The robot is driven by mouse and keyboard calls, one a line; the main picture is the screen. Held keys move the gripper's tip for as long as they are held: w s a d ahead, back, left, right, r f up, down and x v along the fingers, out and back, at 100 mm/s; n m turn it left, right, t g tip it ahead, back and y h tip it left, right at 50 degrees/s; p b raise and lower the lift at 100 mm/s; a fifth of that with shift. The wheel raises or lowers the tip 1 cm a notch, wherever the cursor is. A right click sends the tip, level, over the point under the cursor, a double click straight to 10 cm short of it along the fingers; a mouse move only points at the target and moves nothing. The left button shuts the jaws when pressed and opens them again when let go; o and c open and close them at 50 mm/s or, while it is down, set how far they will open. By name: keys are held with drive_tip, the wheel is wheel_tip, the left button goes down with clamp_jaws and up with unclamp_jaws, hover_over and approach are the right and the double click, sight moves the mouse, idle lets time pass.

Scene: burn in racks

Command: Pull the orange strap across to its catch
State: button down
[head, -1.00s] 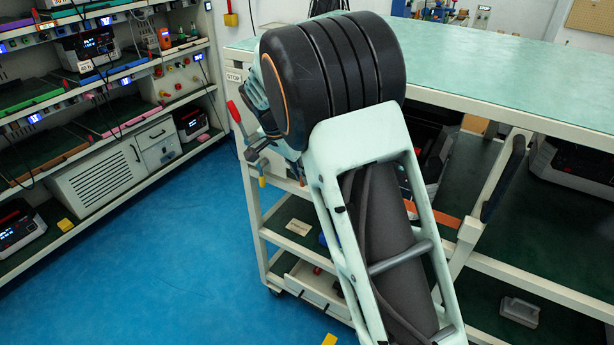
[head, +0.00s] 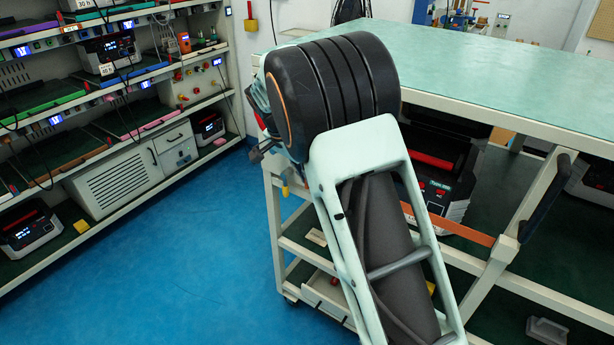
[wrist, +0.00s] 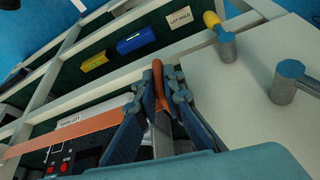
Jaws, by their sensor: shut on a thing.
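The orange strap (wrist: 70,136) runs in the wrist view from the left edge to my gripper (wrist: 160,92), which is shut on its orange end piece (wrist: 157,78). In the head view the strap (head: 455,229) stretches from behind my arm to the cart's right post, across the front of a grey and black device (head: 440,175) with a red handle. In the wrist view, a yellow-tipped grey peg (wrist: 224,42) and a second grey peg (wrist: 288,82) stand on the pale surface right of my gripper. I cannot tell which part is the catch. My gripper is hidden in the head view.
The cart's lower shelf holds a yellow block (wrist: 95,62), a blue block (wrist: 136,42) and a labelled card (wrist: 179,18). Racks of devices (head: 110,110) line the left. Blue floor (head: 180,240) is clear between.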

drive_tip(key=shift+w+a+r, duration=0.15)
drive_tip(key=shift+w+a, duration=0.05)
drive_tip(key=shift+a, duration=0.05)
drive_tip(key=c, duration=2)
unclamp_jaws()
drive_tip(key=shift+c, duration=0.2)
drive_tip(key=v, duration=1.2)
drive_tip(key=shift+s, duration=0.15)
